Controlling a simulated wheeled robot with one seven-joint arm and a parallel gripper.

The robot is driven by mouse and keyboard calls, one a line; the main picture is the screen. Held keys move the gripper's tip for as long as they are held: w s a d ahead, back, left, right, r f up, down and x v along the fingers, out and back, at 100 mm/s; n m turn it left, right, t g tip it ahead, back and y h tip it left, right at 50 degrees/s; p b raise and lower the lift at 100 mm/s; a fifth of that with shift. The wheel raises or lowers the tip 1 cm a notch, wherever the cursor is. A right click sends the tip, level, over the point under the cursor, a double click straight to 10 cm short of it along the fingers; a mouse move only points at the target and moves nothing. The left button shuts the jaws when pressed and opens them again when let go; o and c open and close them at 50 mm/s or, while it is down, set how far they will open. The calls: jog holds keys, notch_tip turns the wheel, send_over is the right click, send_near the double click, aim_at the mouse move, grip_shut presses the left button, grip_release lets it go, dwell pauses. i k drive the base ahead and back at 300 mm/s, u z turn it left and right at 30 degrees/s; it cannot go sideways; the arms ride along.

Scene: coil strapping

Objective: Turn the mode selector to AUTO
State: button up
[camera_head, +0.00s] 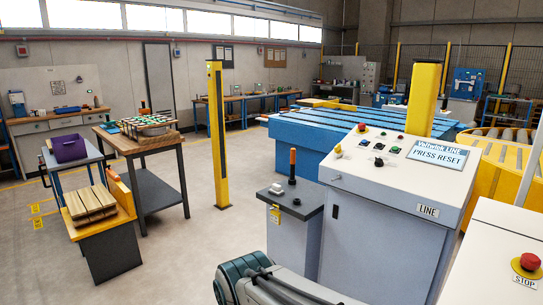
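A grey line console (375,215) with a sloped white top stands right of centre, with a "LINE" plate on its front. Part of my arm shows at the bottom centre, below the console. My gripper is not in view.
A lower grey cabinet (290,207) with an upright orange-topped lever adjoins the console's left. A red stop button (529,262) sits on a white box at bottom right. A yellow post (218,135) stands behind. Open floor lies to the left, beside work tables.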

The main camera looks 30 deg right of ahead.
aim_at(379, 162)
jog(key=z, duration=0.15)
jog(key=i, duration=1.65)
jog(key=z, duration=1)
jog(key=i, duration=0.9)
jog(key=z, duration=1)
